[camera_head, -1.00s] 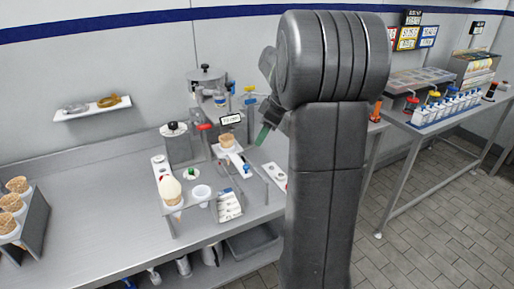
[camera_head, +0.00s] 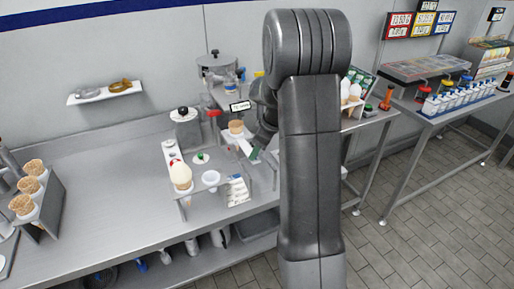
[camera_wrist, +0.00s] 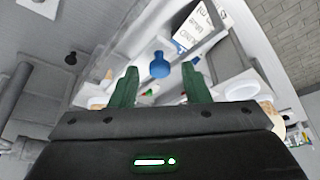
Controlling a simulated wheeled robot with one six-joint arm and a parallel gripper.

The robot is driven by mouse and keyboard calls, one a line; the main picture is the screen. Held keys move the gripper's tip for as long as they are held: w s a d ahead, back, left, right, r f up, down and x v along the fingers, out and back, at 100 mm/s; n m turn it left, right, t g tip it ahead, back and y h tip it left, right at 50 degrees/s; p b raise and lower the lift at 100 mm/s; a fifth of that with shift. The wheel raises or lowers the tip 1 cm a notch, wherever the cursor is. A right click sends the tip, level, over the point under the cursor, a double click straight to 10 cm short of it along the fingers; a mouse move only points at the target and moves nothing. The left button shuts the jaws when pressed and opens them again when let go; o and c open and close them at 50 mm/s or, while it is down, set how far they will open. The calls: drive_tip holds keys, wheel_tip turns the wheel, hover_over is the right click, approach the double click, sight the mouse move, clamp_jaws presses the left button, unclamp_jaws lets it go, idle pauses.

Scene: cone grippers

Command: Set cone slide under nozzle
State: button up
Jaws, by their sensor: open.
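A waffle cone (camera_head: 236,127) stands upright on a white slide (camera_head: 244,146) at the machine on the counter. My gripper (camera_head: 255,154) is beside the slide's front end, partly hidden by my arm; a green fingertip shows. In the wrist view, my gripper (camera_wrist: 158,85) has its two green fingers apart, with nothing between them in contact. A blue knob (camera_wrist: 160,66) appears between and just beyond the fingertips, not touching them as far as I can see. The nozzle cannot be made out clearly.
A filled cone (camera_head: 181,175) stands in a holder at the counter's front, near a white cup (camera_head: 211,178). Empty cones (camera_head: 30,186) stand in a rack at left. A small sign (camera_head: 240,106) stands behind the slide. The left-centre counter is clear.

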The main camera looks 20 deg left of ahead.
sight(247, 151)
drive_tip(key=shift+f, duration=0.1)
clamp_jaws()
drive_tip(key=shift+w+a+b, duration=0.35)
drive_tip(key=shift+w+a, duration=0.9)
drive_tip(key=shift+a, duration=0.25)
drive_tip(key=shift+w, duration=0.1)
unclamp_jaws()
drive_tip(key=shift+a, duration=0.15)
